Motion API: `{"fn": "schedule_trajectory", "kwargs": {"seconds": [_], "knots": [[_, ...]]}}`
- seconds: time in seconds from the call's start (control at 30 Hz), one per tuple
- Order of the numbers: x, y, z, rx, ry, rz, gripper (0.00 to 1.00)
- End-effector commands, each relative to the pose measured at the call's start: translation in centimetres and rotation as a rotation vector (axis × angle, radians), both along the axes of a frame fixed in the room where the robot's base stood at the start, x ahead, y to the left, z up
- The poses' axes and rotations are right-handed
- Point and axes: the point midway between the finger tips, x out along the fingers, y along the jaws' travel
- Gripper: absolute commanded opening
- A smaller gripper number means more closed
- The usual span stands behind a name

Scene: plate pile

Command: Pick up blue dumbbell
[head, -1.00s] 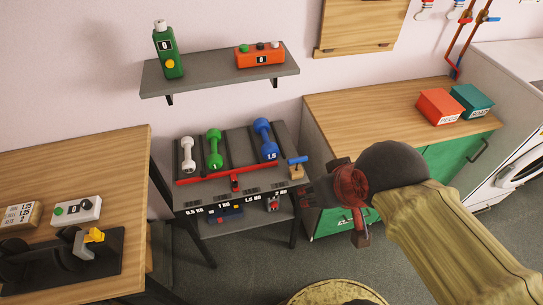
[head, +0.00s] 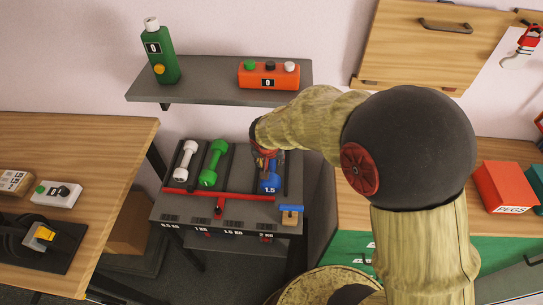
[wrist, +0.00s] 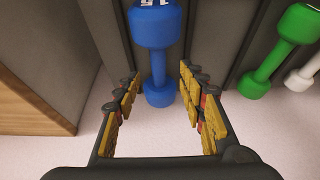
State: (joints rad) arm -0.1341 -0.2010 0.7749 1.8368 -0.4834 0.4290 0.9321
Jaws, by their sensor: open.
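The blue dumbbell (head: 270,182) lies in the right part of the small grey rack, its near end marked 1.5. My gripper (head: 264,158) is over its far part in the head view and hides much of it. In the wrist view the blue dumbbell (wrist: 157,55) runs up the middle, its handle and one end between my gripper's (wrist: 160,105) two yellow-padded fingers. The fingers are open, with a gap on both sides of the dumbbell. I cannot tell how far above it they are.
A green dumbbell (head: 213,163) and a white dumbbell (head: 185,160) lie left of it on the rack (head: 240,210). A red bar (head: 220,198) runs along the front. A grey shelf (head: 200,92) with a green bottle (head: 160,55) and an orange box (head: 269,75) hangs above. Wooden counters stand both sides.

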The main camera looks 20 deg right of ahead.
Motion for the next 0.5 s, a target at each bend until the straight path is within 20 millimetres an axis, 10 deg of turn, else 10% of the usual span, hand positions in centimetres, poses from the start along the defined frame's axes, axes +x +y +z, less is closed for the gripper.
{"fn": "schedule_trajectory", "kwargs": {"seconds": [0.5], "knots": [[1.6,-0.7,-4.7,0.003,0.003,-0.007,0.41]]}}
